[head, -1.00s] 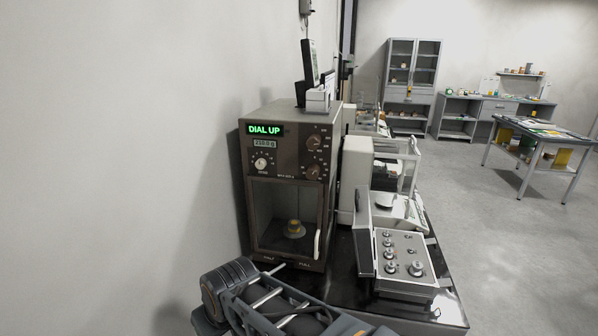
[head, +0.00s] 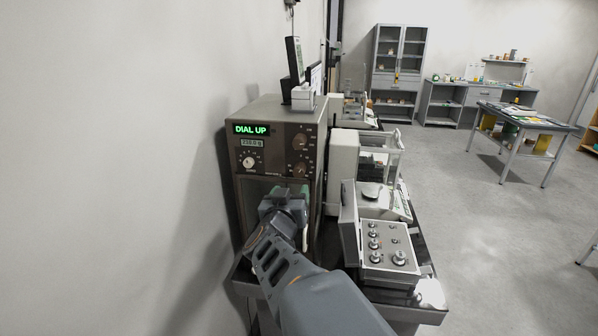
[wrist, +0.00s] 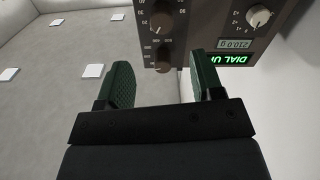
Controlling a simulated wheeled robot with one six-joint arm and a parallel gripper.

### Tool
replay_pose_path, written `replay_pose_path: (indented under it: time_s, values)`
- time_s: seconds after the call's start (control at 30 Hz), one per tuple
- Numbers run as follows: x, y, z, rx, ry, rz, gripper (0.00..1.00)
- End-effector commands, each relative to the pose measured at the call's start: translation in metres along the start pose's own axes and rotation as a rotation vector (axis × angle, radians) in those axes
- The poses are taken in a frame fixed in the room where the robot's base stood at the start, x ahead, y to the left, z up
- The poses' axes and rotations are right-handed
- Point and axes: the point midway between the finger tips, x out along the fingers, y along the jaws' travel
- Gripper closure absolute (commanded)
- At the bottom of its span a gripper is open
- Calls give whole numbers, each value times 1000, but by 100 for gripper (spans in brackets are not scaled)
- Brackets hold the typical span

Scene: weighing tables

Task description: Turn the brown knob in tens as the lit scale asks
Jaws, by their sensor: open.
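The lit scale (head: 275,112) is a brown cabinet showing green "DIAL UP" (head: 252,129). The small counter under it seems to read 210.0.0 in the wrist view (wrist: 233,43). Two brown knobs sit at its right. The upper knob (head: 300,141) has three-digit marks. The lower knob (head: 299,170) seems to have two-digit marks, as in the wrist view (wrist: 162,21), where the panel is upside down. My gripper (head: 283,192) is open and empty in front of the panel, below the knobs. No knob is visibly touched.
A white knob (head: 249,162) is at the panel's left. My arm covers most of the glass door (head: 249,195). A white balance (head: 344,170) and a grey control box (head: 388,245) stand close on the right. The wall (head: 120,170) is left; open floor lies right.

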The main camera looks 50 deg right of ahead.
Motion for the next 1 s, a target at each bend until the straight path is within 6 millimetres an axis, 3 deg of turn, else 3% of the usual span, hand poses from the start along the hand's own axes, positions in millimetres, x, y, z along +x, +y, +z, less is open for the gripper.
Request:
replay_pose_path:
  time_s: [0.5, 0.7, 1.0]
  values:
    - [94, -1, 1, 0, -2, -2, 39]
    - [114, -1, 0, 1, -1, -4, 39]
    - [121, -1, 1, 0, 0, -5, 39]
